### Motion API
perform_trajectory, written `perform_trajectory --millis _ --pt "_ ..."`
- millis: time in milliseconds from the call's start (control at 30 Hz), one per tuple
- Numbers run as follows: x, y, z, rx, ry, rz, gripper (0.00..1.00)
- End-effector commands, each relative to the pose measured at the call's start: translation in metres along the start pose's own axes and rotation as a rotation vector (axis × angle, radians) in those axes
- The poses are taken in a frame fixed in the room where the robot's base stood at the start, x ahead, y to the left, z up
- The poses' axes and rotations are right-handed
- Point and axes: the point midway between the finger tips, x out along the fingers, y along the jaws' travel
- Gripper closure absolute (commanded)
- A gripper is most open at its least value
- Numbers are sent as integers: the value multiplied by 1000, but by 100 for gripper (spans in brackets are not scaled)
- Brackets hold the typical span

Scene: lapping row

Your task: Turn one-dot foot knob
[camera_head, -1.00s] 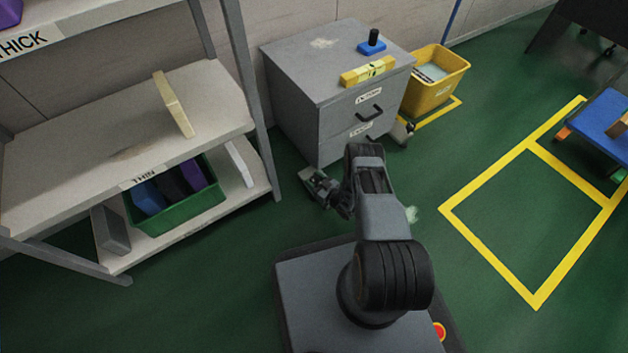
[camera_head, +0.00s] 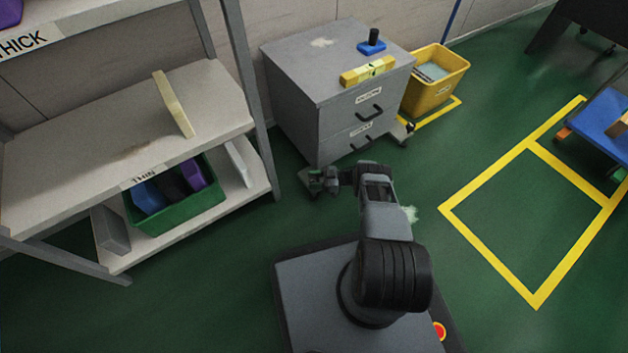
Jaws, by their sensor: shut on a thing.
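A grey two-drawer cabinet (camera_head: 292,110) stands against the wall. A foot (camera_head: 405,128) shows under its front right corner. My gripper (camera_head: 316,180) is low at the cabinet's front left corner, near the floor, and is shut on the foot knob there. The jaws and wrist hide that knob, and any dot marks are too small to make out. A yellow spirit level (camera_head: 368,71) with a green vial lies along the front of the cabinet top. Its bubble cannot be read clearly.
A blue block with a black handle (camera_head: 372,43) sits on the cabinet top. A yellow bin (camera_head: 437,82) stands right of the cabinet. A shelf rack (camera_head: 245,95) with a green crate (camera_head: 180,223) stands left. Green floor lies open to the right, with yellow lines (camera_head: 490,256).

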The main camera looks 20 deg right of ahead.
Motion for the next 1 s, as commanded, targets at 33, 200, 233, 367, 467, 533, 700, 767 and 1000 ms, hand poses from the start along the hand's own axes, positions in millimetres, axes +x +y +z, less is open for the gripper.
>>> perform_trajectory --millis 33,200,233,367,467,533,700,767,1000 --pt "0 0 1 -1 0 -17 78" --pt "0 0 0 0 0 -68 78" --pt "0 0 0 0 1 -74 78" --pt "0 0 0 0 2 -97 78" --pt "0 -1 0 1 1 -108 78" --pt "0 -1 0 1 2 -113 78" --pt "0 -1 0 1 3 -117 78" --pt "0 -1 0 1 3 -117 78" --pt "0 -1 0 1 3 -116 52"
